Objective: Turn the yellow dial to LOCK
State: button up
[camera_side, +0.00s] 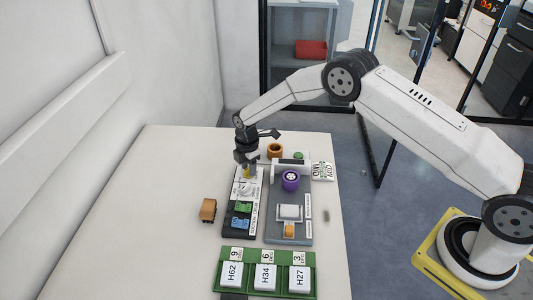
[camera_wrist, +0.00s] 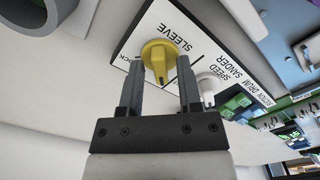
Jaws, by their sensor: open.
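The yellow dial (camera_wrist: 160,50) sits on a white label panel (camera_wrist: 200,42) beside the printed word SLEEVE. In the wrist view, lettering left of the dial is partly hidden by a finger; only its end, which looks like "OCK", shows. My gripper (camera_wrist: 159,62) is open, with one finger on each side of the dial; I cannot tell whether either touches it. The dial has a raised ridge. In the side view, my gripper (camera_side: 247,163) points down over the far end of the dark control unit (camera_side: 231,229), and a little yellow of the dial (camera_side: 246,172) shows below it.
A white knob (camera_wrist: 207,87) by SPEED is close to the right finger. Beside the unit stands a grey fixture (camera_side: 273,233) with a purple round part (camera_side: 291,180). A green tray (camera_side: 223,257) of white labelled boxes is in front.

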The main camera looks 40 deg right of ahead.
jog(key=shift+f, duration=0.2)
jog(key=shift+r, duration=0.15)
dwell(0.3)
grip_shut()
